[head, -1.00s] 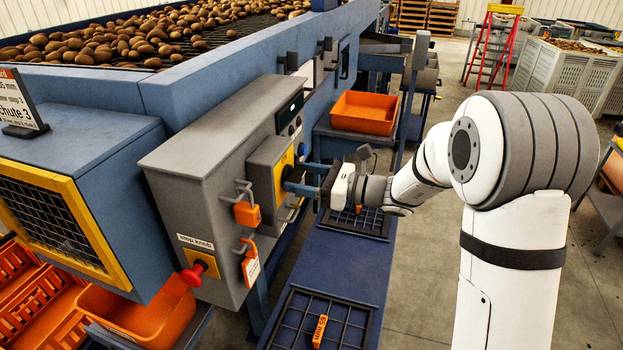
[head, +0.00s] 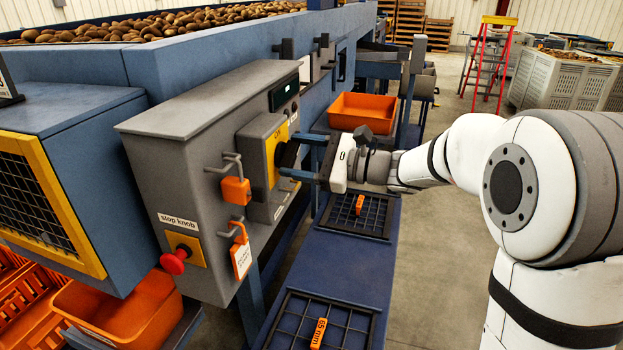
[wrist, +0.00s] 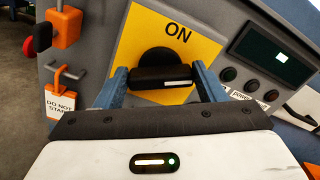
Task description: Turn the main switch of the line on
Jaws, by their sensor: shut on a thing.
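The main switch is a black rotary handle (wrist: 160,78) on a yellow plate (wrist: 200,25) marked ON at its top. In the wrist view the handle's bar lies across the picture, with a white mark towards its right end. My gripper (wrist: 162,82) has one blue finger at each end of this bar and is shut on it. In the head view my gripper (head: 286,156) reaches the switch box (head: 256,150) from the right.
An orange padlock (head: 236,190) and a DO NOT START tag (head: 241,260) hang from hasps beside the switch. A red stop knob (head: 174,262) sits lower left on the grey cabinet (head: 185,140). A blue bench (head: 330,265) with grids lies below my arm.

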